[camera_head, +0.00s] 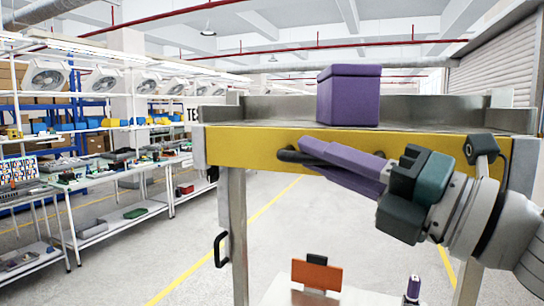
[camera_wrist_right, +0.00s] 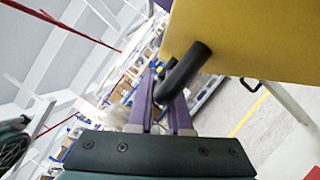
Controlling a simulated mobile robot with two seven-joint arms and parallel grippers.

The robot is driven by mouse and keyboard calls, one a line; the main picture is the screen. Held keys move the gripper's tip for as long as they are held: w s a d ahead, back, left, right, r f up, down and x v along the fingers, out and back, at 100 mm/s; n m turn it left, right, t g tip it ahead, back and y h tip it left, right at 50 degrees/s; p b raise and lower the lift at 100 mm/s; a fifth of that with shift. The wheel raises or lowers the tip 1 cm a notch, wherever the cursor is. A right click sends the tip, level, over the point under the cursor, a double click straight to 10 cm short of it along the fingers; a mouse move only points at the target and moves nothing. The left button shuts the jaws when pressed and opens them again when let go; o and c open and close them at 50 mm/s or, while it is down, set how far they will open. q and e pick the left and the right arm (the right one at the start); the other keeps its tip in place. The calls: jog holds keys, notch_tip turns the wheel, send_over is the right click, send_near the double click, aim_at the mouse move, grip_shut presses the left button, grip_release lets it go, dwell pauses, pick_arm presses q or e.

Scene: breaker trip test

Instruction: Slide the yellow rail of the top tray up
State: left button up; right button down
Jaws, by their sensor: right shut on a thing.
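The yellow rail (camera_head: 240,148) runs along the front edge of the metal top tray (camera_head: 270,108). A black bar handle (camera_head: 290,156) sticks out from the rail. My right gripper (camera_head: 312,152), with purple fingers, reaches in from the right and is shut on this handle. In the right wrist view the black handle (camera_wrist_right: 182,75) bends out from the yellow rail (camera_wrist_right: 255,40) between the purple fingers. The fingers hide part of the handle. A purple box with a lid (camera_head: 348,95) stands upright on the tray. My left gripper is not in view.
Below the tray, a lower surface (camera_head: 275,292) bears an orange panel (camera_head: 316,275) and a small purple-and-white bottle (camera_head: 413,288). Another black handle (camera_head: 220,248) sits by the left metal post (camera_head: 238,220). Workbenches (camera_head: 110,175) stand at the left, with open floor between.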

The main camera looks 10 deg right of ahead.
notch_tip(320, 180, up, 6)
jog(key=p, duration=0.5)
jog(key=shift+f, duration=0.15)
jog(key=c, duration=1.1)
grip_release()
jog(key=shift+o, duration=1.3)
jog(key=shift+f, duration=0.1)
